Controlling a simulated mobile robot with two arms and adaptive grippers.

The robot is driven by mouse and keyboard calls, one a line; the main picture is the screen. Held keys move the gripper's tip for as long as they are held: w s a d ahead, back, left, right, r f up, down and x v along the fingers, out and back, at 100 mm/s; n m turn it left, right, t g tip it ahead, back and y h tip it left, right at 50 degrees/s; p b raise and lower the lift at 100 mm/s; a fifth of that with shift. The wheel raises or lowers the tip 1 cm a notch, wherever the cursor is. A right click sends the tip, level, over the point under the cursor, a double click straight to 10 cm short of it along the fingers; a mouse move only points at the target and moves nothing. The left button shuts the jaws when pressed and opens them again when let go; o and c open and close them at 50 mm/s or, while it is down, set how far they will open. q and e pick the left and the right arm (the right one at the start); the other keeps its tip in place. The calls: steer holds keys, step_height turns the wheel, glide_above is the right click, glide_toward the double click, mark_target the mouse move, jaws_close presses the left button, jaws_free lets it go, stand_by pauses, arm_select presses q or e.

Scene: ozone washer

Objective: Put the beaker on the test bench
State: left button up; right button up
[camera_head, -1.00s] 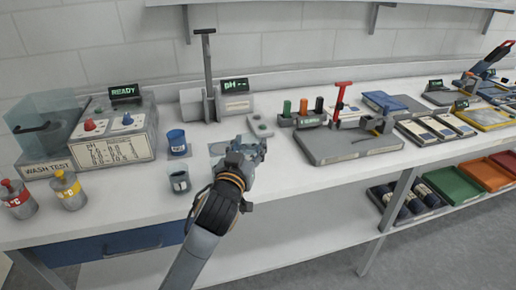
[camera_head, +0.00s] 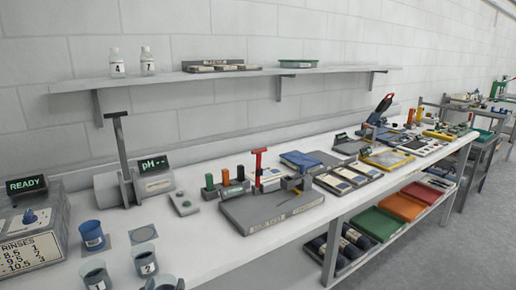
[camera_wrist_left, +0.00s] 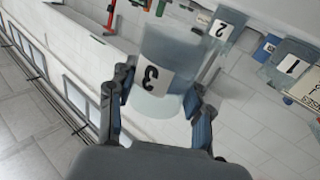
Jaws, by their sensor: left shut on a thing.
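The clear beaker labelled 3 (camera_wrist_left: 162,68) is between the fingers of my left gripper (camera_wrist_left: 160,108) in the left wrist view. The fingers are shut on its sides. At the bottom edge of the head view, only a cut-off rim (camera_head: 164,281) shows, seemingly this beaker with my gripper around it. The clear beaker labelled 2 (camera_head: 145,262) and the one labelled 1 (camera_head: 96,275) stand on the white bench (camera_head: 245,250). They also show in the left wrist view as beaker 2 (camera_wrist_left: 220,28) and beaker 1 (camera_wrist_left: 290,65). My right gripper is not in view.
A blue cup (camera_head: 92,236) stands behind the beakers, beside a flat grey square (camera_head: 143,234). The READY device (camera_head: 32,230) is at left. The pH meter (camera_head: 152,182), a tool tray (camera_head: 270,206) and several colored bins (camera_head: 400,206) lie right. Another workbench (camera_head: 485,140) is far right.

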arm_select(q)
steer(key=w+a+r, duration=0.2)
steer(key=w+r, duration=0.4)
steer(key=r, duration=0.3)
steer(key=shift+w+n+y, duration=0.3)
steer(key=shift+y, duration=0.1)
steer(key=w+f, duration=0.3)
steer(key=w, duration=0.1)
steer(key=w+d+f, duration=0.1)
steer(key=w+f, duration=0.2)
steer(key=w, duration=0.1)
steer(key=w+f, duration=0.3)
steer(key=w, duration=0.2)
steer(key=shift+w+d+f, duration=0.1)
steer(key=shift+d, duration=0.15)
steer(key=f, duration=0.3)
steer(key=shift+w+f, duration=0.1)
steer(key=shift+w, duration=0.25)
steer(key=shift+f, duration=0.1)
steer(key=shift+f, duration=0.1)
